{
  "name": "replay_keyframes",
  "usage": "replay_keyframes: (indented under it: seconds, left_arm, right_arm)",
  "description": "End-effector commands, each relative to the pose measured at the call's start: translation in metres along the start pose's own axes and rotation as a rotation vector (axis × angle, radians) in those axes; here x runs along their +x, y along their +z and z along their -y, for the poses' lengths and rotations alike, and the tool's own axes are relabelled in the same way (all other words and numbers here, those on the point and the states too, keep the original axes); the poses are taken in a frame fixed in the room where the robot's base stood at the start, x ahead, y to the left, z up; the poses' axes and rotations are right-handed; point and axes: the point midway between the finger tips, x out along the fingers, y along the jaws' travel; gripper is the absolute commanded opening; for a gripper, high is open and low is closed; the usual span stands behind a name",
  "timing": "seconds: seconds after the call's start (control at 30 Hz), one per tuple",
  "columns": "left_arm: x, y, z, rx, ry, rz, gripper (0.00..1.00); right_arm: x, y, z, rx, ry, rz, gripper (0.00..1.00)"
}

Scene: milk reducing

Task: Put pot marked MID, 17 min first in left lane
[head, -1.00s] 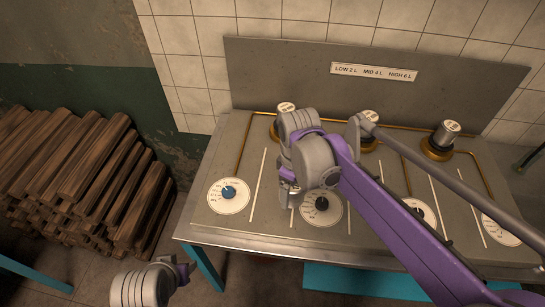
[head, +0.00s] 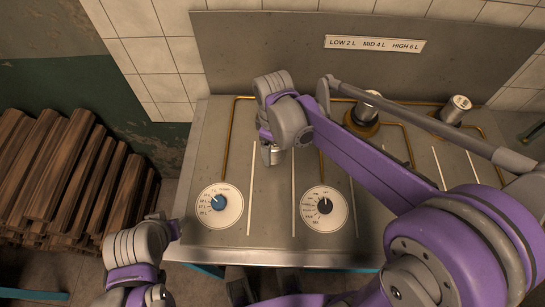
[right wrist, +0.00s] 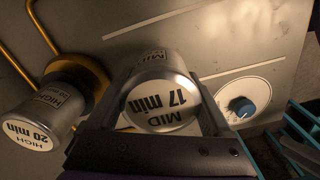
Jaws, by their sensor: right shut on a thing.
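My right gripper (head: 271,150) is shut on the silver pot marked MID, 17 min (right wrist: 160,100). In the right wrist view the pot sits between the two fingers with its label facing the camera. In the head view the gripper is over the left part of the metal worktop (head: 200,160), between two white lines. These lines bound the left lane (head: 272,205). I cannot tell whether the pot touches the worktop.
A pot marked HIGH, 20 min (right wrist: 40,115) stands on a brass burner in the right wrist view. Two other pots (head: 369,100) (head: 456,107) stand at the back. Logs (head: 60,175) are stacked left.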

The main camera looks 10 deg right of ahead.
Motion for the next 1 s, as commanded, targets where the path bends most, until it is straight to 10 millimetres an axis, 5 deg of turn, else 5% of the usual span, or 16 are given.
replay_keyframes:
  seconds: [0.33, 0.77, 0.8, 0.87, 1.0]
  left_arm:
    - [0.003, 0.003, 0.0, 0.0, 0.0, 0.002, 0.5]
    - [0.006, 0.005, 0.0, 0.0, 0.0, 0.004, 0.5]
    - [0.006, 0.005, 0.0, 0.0, 0.0, 0.004, 0.5]
    - [0.005, 0.004, 0.0, 0.0, 0.0, 0.003, 0.5]
    - [0.005, 0.004, 0.0, 0.0, 0.0, 0.003, 0.5]
  right_arm:
    - [0.043, 0.0, 0.0, 0.0, 0.0, 0.0, 0.12]
    - [0.049, 0.0, 0.0, 0.0, 0.0, 0.0, 0.12]
    - [0.048, 0.0, 0.0, 0.0, 0.0, 0.0, 0.91]
    - [0.048, 0.0, 0.0, 0.0, 0.0, 0.0, 1.0]
    - [0.048, 0.0, 0.0, 0.0, 0.0, 0.0, 1.0]
